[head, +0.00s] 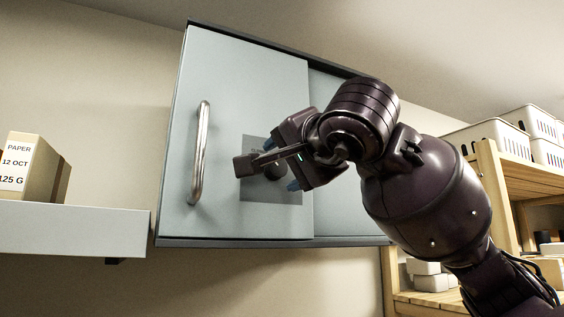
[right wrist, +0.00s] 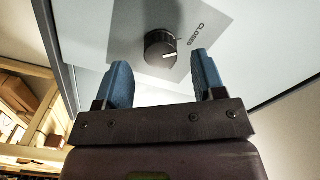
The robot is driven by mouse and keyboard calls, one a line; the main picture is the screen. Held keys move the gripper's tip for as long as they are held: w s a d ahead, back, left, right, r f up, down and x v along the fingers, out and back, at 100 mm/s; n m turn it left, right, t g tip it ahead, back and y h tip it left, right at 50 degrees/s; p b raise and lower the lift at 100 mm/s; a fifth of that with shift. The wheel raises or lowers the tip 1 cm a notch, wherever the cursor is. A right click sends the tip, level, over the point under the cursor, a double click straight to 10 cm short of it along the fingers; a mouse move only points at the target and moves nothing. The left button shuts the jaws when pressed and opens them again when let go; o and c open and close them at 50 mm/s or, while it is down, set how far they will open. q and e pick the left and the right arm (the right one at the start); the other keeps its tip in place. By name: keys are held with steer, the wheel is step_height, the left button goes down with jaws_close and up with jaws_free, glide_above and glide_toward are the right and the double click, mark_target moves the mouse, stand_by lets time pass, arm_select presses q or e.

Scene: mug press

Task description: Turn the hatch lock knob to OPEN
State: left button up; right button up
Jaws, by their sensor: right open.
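The hatch lock knob (right wrist: 160,48) is black and round with a white pointer mark, and sits on a grey plate (right wrist: 136,18). The word CLOSED is printed on the plate to the right of the knob, and the pointer mark is on that side. No OPEN label can be read. My right gripper (right wrist: 163,80) is open, with one blue finger on each side of the knob's line and the knob just beyond the tips, apart from them. In the head view my right gripper (head: 281,166) covers much of the plate (head: 287,193). My left gripper is out of view.
The plate is on a pale blue cabinet door (head: 240,80) with a vertical metal handle (head: 200,150) at its left. A wall shelf (head: 80,228) with a paper box (head: 30,165) is at left. A wooden rack (head: 490,175) with white baskets (head: 500,135) stands at right.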

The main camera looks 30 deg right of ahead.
mark_target(276, 168)
steer(key=shift+w, duration=1.1)
steer(key=shift+c, duration=0.4)
steer(key=c, duration=0.8)
steer(key=shift+c, duration=0.2)
